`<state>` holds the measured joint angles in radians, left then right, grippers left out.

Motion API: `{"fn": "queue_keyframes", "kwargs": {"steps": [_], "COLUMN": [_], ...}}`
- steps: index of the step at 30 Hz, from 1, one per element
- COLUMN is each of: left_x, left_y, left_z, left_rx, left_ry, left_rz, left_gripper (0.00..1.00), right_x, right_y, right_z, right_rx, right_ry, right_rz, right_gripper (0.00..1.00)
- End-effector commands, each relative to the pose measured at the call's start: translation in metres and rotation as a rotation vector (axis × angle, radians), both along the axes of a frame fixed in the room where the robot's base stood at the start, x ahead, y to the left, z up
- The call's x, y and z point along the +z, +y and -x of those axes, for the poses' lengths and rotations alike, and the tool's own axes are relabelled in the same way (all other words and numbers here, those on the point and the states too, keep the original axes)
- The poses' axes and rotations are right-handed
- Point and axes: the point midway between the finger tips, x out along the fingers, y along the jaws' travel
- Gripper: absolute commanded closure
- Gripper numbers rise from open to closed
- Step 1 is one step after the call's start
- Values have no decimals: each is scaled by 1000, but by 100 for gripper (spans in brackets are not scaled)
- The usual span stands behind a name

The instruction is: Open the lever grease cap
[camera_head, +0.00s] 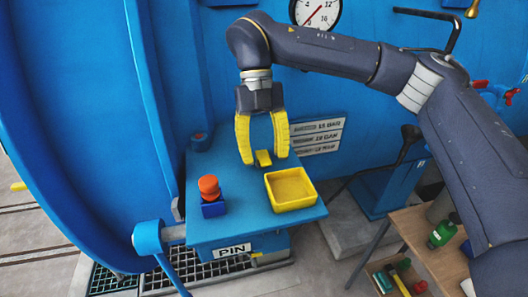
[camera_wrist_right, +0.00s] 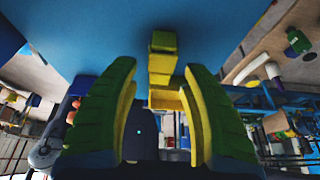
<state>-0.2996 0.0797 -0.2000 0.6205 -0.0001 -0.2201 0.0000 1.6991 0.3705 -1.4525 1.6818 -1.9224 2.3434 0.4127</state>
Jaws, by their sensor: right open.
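My right gripper (camera_head: 262,158) hangs down over the blue shelf with its yellow fingers apart. A small yellow piece (camera_head: 263,158) shows between or just behind the fingertips in the head view; I cannot tell if they touch it. In the right wrist view, the open fingers (camera_wrist_right: 158,100) flank a stepped yellow piece (camera_wrist_right: 163,50). A red-orange cap (camera_head: 209,187) sits on a blue block (camera_head: 214,208) at the shelf's front left. I cannot tell which of these is the lever grease cap. My left gripper is not in view.
A yellow open tray (camera_head: 291,204) sits on the blue shelf (camera_head: 235,229) right of the cap. The big blue autoclave wall (camera_head: 85,120) rises at left and behind. A gauge (camera_head: 316,10) is above. A wooden table (camera_head: 418,240) with tools stands at lower right.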

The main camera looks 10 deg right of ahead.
Motion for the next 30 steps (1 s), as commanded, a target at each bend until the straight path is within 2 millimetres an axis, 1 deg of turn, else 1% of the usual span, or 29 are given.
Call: {"fn": "queue_keyframes", "kwargs": {"steps": [5, 6, 18, 19, 30], "left_x": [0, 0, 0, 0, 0], "left_y": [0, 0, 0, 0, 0], "left_z": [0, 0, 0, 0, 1], "left_rx": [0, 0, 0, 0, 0], "left_ry": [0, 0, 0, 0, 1], "left_rz": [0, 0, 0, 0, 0], "left_gripper": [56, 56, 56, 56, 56], "right_x": [0, 0, 0, 0, -1], "right_y": [0, 0, 0, 0, 0], "right_z": [0, 0, 0, 0, 0], "right_rx": [0, 0, 0, 0, 1], "right_ry": [0, 0, 0, 1, 4], "right_rz": [0, 0, 0, 0, 1], "right_gripper": [55, 52, 99, 100, 100]}}
